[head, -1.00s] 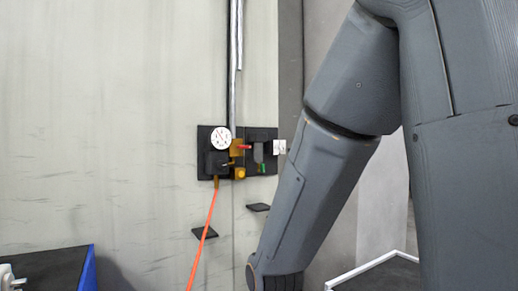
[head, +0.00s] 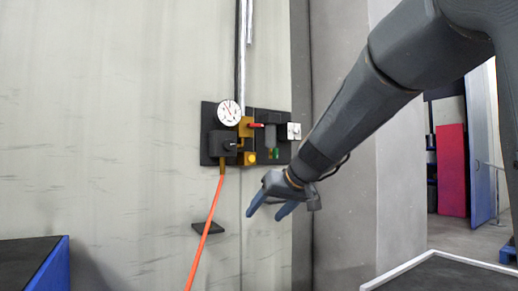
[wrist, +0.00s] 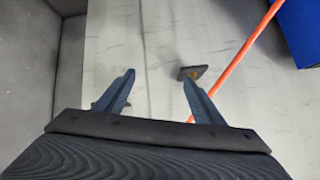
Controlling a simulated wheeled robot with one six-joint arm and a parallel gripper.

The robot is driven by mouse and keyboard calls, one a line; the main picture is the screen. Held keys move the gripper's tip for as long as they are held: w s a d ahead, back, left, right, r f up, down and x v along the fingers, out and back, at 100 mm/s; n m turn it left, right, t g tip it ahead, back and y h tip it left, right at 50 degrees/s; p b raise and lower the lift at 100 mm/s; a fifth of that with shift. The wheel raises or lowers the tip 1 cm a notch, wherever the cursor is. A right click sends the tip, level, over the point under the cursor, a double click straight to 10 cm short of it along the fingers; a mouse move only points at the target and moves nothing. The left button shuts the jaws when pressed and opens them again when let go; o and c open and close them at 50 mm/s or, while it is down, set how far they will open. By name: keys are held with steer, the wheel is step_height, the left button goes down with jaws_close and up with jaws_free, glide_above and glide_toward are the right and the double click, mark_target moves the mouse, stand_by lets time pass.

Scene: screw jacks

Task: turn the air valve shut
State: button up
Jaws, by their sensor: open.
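The air valve is a brass-yellow fitting (head: 245,128) with a small red lever (head: 256,125), on a dark panel (head: 212,155) fixed to the pale wall. The lever points right, roughly level. A round white gauge (head: 229,113) sits just left of it, a black knob (head: 229,146) below the gauge, and a yellow round cap (head: 249,158) below the fitting. My gripper (head: 265,211) is open and empty, below and slightly right of the panel, apart from it. In the wrist view its two fingers (wrist: 158,78) are spread over bare wall, and the valve is not visible.
An orange hose (head: 205,237) hangs from the panel past a small dark wall plate (head: 208,228), also in the wrist view (wrist: 191,72). A grey pipe (head: 241,60) runs up from the fitting. A blue-sided bench (head: 60,265) stands lower left. A grey pillar (head: 340,60) is to the right.

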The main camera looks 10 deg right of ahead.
steer(key=w+d+r+n+t+y+b, duration=0.1)
steer(key=w+r+t+b, duration=0.15)
steer(key=r, duration=0.45)
steer(key=w+d+r+t+b, duration=0.1)
steer(key=w+r+t+b, duration=0.2)
steer(key=r, duration=0.5)
steer(key=n+t+y+b, duration=0.1)
steer(key=n+t+b, duration=0.1)
steer(key=b, duration=0.2)
glide_toward(257, 125)
steer(key=p+x, duration=0.2)
steer(key=x, duration=0.6)
steer(key=shift+w, duration=0.1)
steer(key=c, duration=1)
